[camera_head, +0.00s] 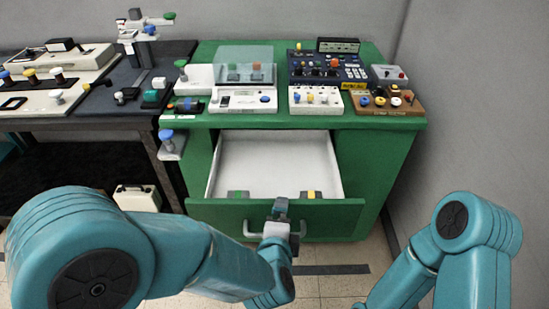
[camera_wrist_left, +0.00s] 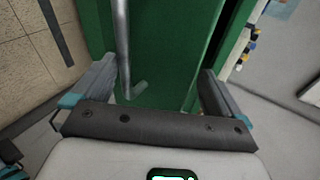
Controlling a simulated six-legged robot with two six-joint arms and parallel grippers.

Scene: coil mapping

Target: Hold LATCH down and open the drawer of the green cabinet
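The green cabinet (camera_head: 400,150) stands ahead, and its drawer (camera_head: 275,165) is pulled out, showing a white, mostly empty inside. A grey bar handle (camera_head: 252,234) is on the drawer's green front; it also shows in the left wrist view (camera_wrist_left: 122,45). My left gripper (camera_head: 281,208) is at the drawer front by the handle. In the left wrist view its fingers (camera_wrist_left: 157,72) are wide apart, with the bar between them, nearer the left finger. A blue knob (camera_head: 166,135) sits on a bracket at the cabinet's left side; I cannot read a LATCH label. My right gripper is out of view.
Small blocks, one green (camera_head: 238,194) and one yellow (camera_head: 311,195), sit at the drawer's front edge. Devices, including a dark blue panel (camera_head: 326,68) and a brown box (camera_head: 388,101), crowd the cabinet top. A grey wall (camera_head: 470,110) bounds the right; a white case (camera_head: 137,197) stands left.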

